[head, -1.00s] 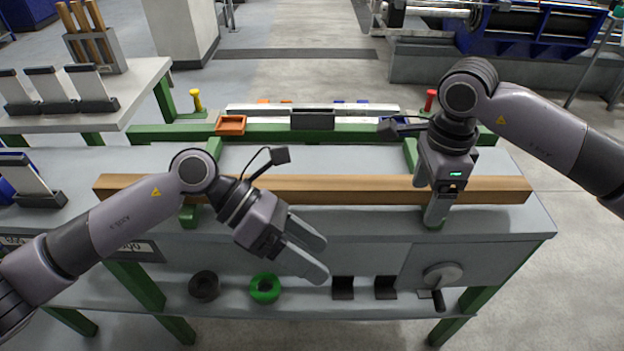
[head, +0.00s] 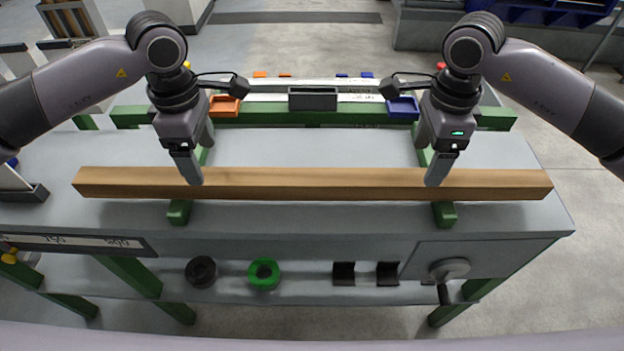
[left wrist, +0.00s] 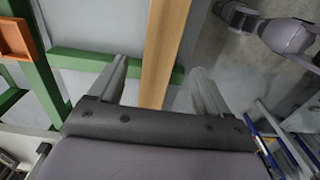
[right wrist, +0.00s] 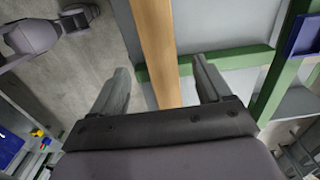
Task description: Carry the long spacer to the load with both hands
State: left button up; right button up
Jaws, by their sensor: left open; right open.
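The long spacer (head: 312,184) is a straight brown wooden beam lying lengthwise across two green supports on the grey table. My left gripper (head: 197,168) is at the beam's left part, pointing down, jaws open. In the left wrist view the beam (left wrist: 166,40) runs between its two fingers, with a gap on each side. My right gripper (head: 432,168) is at the beam's right part, also pointing down and open. In the right wrist view the beam (right wrist: 157,45) passes between the fingers, with gaps. The far fingers are partly hidden in the head view. I cannot identify the load.
An orange tray (head: 224,106), a dark grey box (head: 313,99) and a blue tray (head: 402,108) stand along the green rail (head: 270,117) behind. A lower shelf holds a black ring (head: 201,271) and a green ring (head: 264,274). A crank (head: 449,270) sits at front right.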

aim_at(209, 175)
pick_arm(q)
jog(key=shift+f, duration=3.6)
pick_arm(e)
jog(key=shift+f, duration=3.55)
pick_arm(q)
grip_shut()
pick_arm(e)
grip_shut()
pick_arm(q)
jog(key=shift+r, duration=0.1)
pick_arm(e)
jog(key=shift+r, duration=0.1)
